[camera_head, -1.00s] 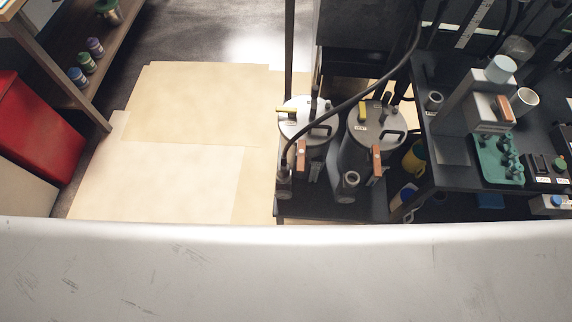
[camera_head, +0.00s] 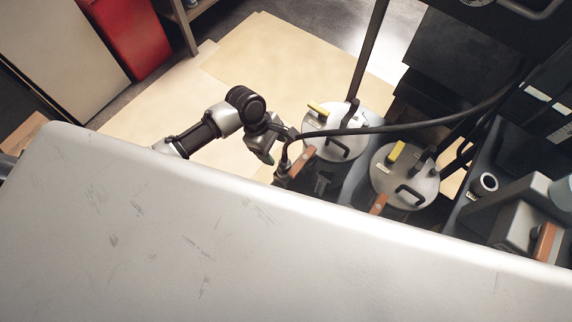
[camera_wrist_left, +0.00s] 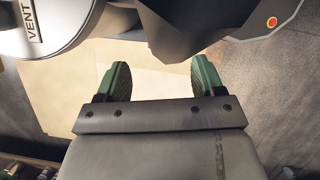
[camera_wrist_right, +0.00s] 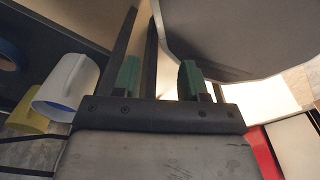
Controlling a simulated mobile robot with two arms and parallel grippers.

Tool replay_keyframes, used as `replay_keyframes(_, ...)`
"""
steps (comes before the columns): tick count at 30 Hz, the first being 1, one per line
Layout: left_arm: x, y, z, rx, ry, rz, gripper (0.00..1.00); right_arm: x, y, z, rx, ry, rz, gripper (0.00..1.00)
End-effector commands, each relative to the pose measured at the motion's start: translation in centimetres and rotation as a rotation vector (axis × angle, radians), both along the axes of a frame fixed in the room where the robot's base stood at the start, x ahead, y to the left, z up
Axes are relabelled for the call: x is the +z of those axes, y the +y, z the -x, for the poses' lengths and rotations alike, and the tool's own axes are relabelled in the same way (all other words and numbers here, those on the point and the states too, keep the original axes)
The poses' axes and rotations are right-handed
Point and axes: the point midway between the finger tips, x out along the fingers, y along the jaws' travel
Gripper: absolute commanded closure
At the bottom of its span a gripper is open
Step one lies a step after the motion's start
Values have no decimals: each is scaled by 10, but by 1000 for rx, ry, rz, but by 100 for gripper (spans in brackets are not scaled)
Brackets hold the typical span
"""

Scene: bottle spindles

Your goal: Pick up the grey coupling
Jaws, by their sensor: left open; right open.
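The grey coupling (camera_head: 282,169) appears to be the small grey piece at the lower end of the black hose, beside the left canister; it is partly hidden. My left gripper (camera_head: 279,146) is just above and left of it, close by; I cannot tell whether they touch. In the left wrist view the left gripper (camera_wrist_left: 158,82) is open, with its green pads apart and pale floor between them. I cannot make out the coupling there. My right gripper (camera_wrist_right: 158,80) is open and empty in the right wrist view, and is out of the head view.
Two lidded canisters (camera_head: 404,177) with handles stand close together. The black hose (camera_head: 410,128) arcs above them. A VENT-labelled part (camera_wrist_left: 35,22) is near the left gripper. A white cup (camera_wrist_right: 68,85) is near the right gripper. Pale floor (camera_head: 290,70) behind is clear.

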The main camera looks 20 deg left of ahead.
Motion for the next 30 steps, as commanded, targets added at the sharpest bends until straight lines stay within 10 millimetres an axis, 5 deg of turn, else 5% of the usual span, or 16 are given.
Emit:
replay_keyframes(16, -56, -30, 10, -1, -2, 1, 32, -1, -12, -7, -5, -9, 15, 57)
replay_keyframes(25, -61, -31, 10, -1, -3, -1, 32, -1, -11, -8, -5, -10, 14, 57)
replay_keyframes(30, -60, -31, 10, -1, -3, -1, 56, -1, -11, -8, -3, -11, 13, 57)
